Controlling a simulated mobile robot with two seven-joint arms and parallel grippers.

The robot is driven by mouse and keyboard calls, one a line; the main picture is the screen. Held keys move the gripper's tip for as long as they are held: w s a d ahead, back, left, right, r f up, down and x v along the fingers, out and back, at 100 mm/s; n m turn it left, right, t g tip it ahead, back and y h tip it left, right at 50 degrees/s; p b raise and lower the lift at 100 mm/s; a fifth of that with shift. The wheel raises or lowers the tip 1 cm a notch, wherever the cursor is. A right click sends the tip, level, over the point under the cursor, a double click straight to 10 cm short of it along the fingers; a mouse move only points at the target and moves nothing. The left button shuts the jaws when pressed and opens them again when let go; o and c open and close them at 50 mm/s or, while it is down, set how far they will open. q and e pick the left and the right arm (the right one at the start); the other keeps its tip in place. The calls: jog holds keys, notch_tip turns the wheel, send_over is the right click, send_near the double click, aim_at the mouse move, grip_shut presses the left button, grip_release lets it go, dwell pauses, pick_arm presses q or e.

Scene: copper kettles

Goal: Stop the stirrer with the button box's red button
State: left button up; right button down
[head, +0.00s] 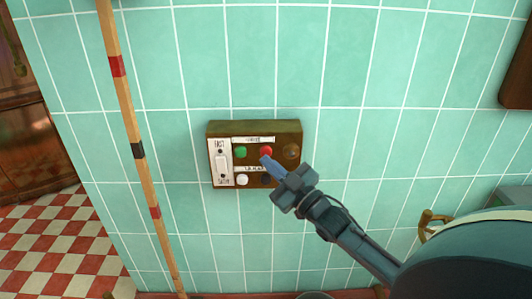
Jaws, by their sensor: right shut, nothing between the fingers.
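The button box (254,127) is a brown box fixed on the tiled wall, in the middle of the head view. Its red button (266,152) sits in the upper row, right of a green button (241,152). A white button (243,180) and a dark button (265,180) are in the lower row, and a slider (221,165) is on the left plate. My right gripper (267,161) is shut and empty, its tip at the lower edge of the red button. I cannot tell whether it touches. The stirrer and my left gripper do not show.
A wooden pole (132,125) with red and black bands stands left of the box. A dark round knob (291,151) is at the box's right. The green tiled wall (400,100) around the box is mostly bare. A checkered floor (50,245) shows at lower left.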

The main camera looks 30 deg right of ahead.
pick_arm(q)
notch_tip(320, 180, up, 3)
jog(key=p, duration=0.2)
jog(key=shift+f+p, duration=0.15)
jog(key=shift+p, duration=0.15)
pick_arm(e)
jog(key=s+a, duration=0.1)
jog(key=s, duration=0.2)
jog(key=s+a, duration=0.1)
jog(key=shift+s+a, duration=0.15)
jog(key=shift+a, duration=0.15)
pick_arm(q)
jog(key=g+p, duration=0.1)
jog(key=p, duration=0.3)
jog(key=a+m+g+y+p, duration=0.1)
jog(key=p, duration=0.4)
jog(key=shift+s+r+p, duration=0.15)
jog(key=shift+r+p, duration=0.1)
jog(key=shift+p, duration=0.05)
pick_arm(e)
jog(key=s+a+f+m+g+h, duration=0.1)
jog(key=s+a+f+m+g, duration=0.3)
jog(key=s+a+f+g, duration=0.6)
jog(key=s+a+f, duration=0.3)
jog(key=s+a, duration=0.3)
jog(key=s, duration=0.1)
jog(key=shift+m, duration=0.4)
